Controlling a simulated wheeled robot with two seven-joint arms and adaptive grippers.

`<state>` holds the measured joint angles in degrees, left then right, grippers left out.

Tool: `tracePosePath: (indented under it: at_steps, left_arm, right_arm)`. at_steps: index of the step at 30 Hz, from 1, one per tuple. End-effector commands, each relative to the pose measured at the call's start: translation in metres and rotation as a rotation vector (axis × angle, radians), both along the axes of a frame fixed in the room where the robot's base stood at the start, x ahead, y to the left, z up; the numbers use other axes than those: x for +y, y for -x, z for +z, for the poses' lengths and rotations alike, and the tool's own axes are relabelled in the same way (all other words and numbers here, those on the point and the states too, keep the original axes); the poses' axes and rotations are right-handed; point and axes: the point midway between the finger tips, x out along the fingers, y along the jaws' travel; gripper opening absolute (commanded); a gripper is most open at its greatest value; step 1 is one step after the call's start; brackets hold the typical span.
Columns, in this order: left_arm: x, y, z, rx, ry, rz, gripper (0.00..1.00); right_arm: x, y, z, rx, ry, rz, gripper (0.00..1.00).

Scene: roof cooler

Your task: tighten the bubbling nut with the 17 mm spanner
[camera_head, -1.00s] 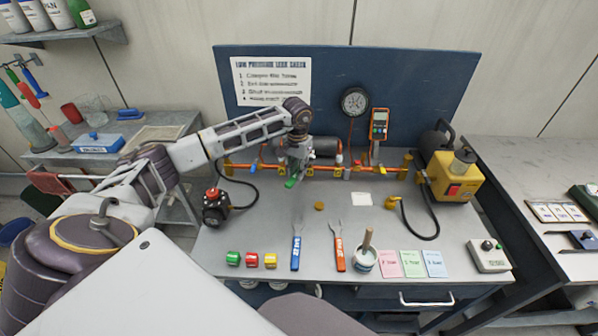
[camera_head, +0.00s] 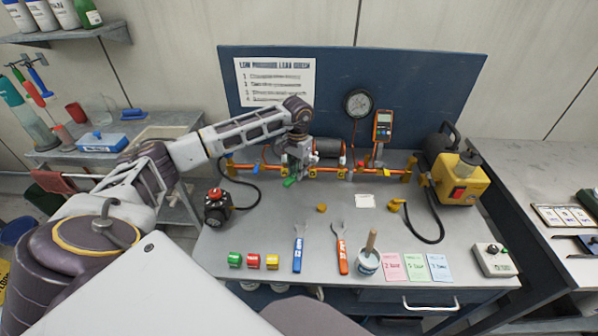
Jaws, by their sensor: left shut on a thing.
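My left gripper (camera_head: 291,177) is at the pipe run (camera_head: 330,172), at its left-middle part. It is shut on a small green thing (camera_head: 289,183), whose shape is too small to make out. A blue-handled spanner (camera_head: 298,253) and an orange-handled spanner (camera_head: 341,253) lie apart on the bench top, jaw ends toward the pipe. Their size marks are too small to read. Several nuts and fittings sit along the pipe; no bubbles can be made out, and my gripper hides part of it. My right gripper is not in view.
A pot with a brush (camera_head: 368,260) stands right of the spanners. Green, red and yellow rolls (camera_head: 253,261) sit at the front left. A black and red device (camera_head: 216,207) and a yellow pump (camera_head: 455,178) flank the pipe. The bench's middle is mostly clear around a brass piece (camera_head: 321,208).

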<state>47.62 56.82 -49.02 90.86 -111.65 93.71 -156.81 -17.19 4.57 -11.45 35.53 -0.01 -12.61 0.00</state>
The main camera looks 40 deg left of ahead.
Motion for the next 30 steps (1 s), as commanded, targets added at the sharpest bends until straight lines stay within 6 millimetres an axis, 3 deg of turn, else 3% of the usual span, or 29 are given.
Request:
tracePosePath:
  at_steps: [30]
  left_arm:
    - [0.012, -0.001, 0.0, 0.0, 0.0, -0.113, 0.0]
  right_arm:
    - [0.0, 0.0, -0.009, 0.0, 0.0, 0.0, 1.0]
